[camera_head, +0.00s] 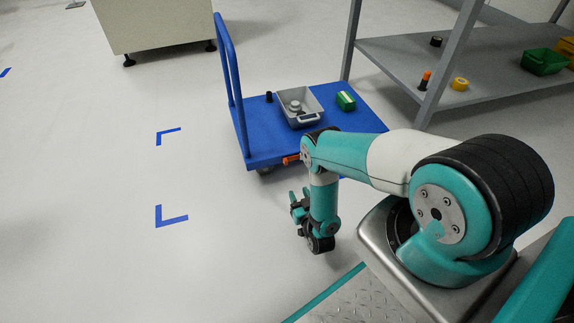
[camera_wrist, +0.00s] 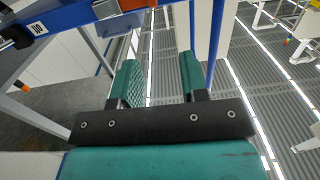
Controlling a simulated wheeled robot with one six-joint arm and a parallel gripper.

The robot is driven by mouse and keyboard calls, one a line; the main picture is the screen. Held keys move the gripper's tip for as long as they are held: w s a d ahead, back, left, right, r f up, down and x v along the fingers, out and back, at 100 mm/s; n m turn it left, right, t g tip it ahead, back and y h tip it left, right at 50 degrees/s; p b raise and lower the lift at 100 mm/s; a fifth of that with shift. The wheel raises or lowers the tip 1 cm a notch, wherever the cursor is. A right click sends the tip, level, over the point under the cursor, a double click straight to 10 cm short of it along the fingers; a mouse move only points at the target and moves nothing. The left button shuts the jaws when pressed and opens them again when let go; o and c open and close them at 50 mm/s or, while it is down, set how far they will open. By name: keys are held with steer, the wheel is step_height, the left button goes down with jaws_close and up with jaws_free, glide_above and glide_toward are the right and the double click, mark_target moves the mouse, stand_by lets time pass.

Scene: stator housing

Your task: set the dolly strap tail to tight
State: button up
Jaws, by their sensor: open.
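The dolly (camera_head: 262,140) is a blue flat cart with an upright blue handle (camera_head: 231,70). My gripper (camera_head: 297,205) hangs in front of that edge, below and apart from the orange piece. In the wrist view the two teal fingers of my gripper (camera_wrist: 160,82) are spread with nothing between them.
On the dolly stand a grey bin (camera_head: 288,112) holding a round metal part, a green box (camera_head: 346,100) and a black cylinder (camera_head: 269,97). A grey shelf (camera_head: 390,60) is at the right. Floor left of the dolly is clear, with blue corner marks (camera_head: 170,217).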

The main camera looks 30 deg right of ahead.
steer(key=s, duration=0.2)
steer(key=b, duration=0.8)
glide_toward(287, 162)
steer(key=x, duration=0.8)
steer(key=shift+w+a+f, duration=0.1)
steer(key=shift+w+r+b, duration=0.2)
steer(key=shift+w+b, duration=0.1)
steer(key=shift+w, duration=0.2)
jaws_close()
